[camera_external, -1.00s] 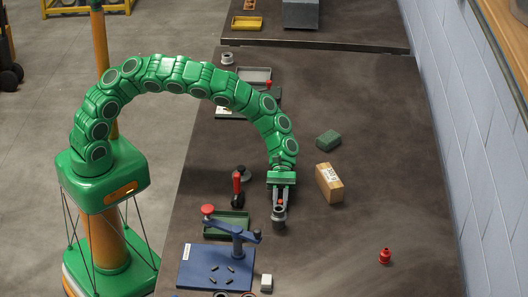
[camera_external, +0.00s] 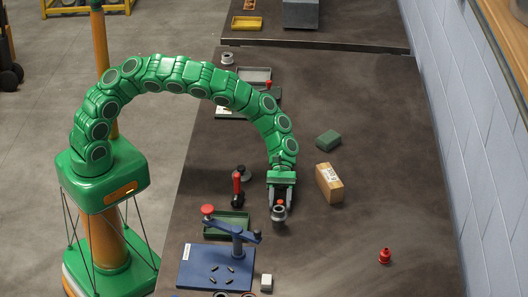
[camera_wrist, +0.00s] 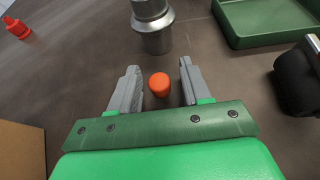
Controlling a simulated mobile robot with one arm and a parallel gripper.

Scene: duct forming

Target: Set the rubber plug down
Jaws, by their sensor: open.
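The rubber plug is a small orange-red cylinder (camera_wrist: 160,84) standing on the table in the wrist view. My gripper (camera_wrist: 159,70) is open, with one grey finger on each side of the plug and a gap to both. In the external view the plug (camera_external: 280,202) is a small red spot between the fingers of my gripper (camera_external: 281,207). A grey metal flanged fitting (camera_wrist: 155,28) stands just beyond the fingertips. It also shows in the external view (camera_external: 279,215).
A cardboard box (camera_external: 329,183) and a green block (camera_external: 328,140) lie to the right. A green tray (camera_external: 227,222), a red-handled tool (camera_external: 237,187) and a blue fixture (camera_external: 205,266) stand to the left. A red fitting (camera_external: 385,257) stands at right, with free table around it.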

